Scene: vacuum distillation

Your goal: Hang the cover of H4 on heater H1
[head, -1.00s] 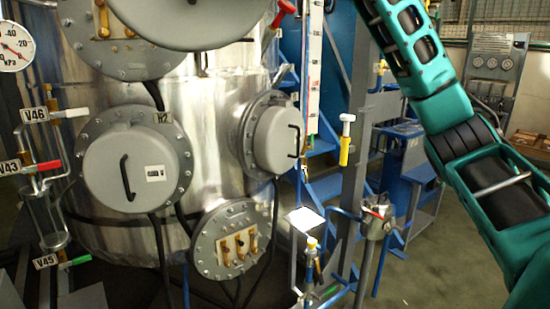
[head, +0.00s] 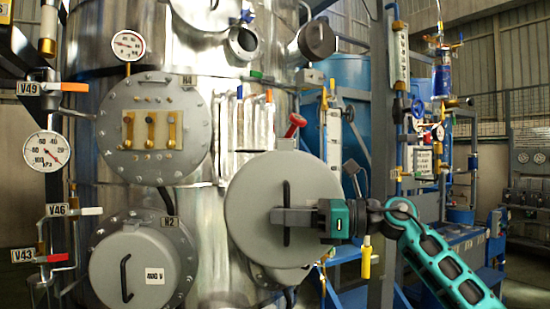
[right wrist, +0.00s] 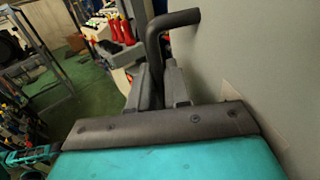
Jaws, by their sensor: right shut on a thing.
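The grey round cover (head: 250,215) is held in front of the metal vessel, right of centre in the head view. My right gripper (head: 290,216) is shut on its dark upright handle (head: 286,190). The right wrist view shows the fingers (right wrist: 160,85) at the handle (right wrist: 165,45), with the cover's grey face (right wrist: 250,60) beside them. Heater H4 (head: 151,130) at upper left is uncovered, with brass terminals bare. No H1 label is readable, and the held cover hides part of the vessel behind it. My left gripper is not in view.
Heater H2 (head: 135,270) at lower left wears a grey cover with a handle. A flange edge (head: 268,280) shows just below the held cover. A red-handled valve (head: 294,125) stands close above it. Gauges and valves line the left side.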

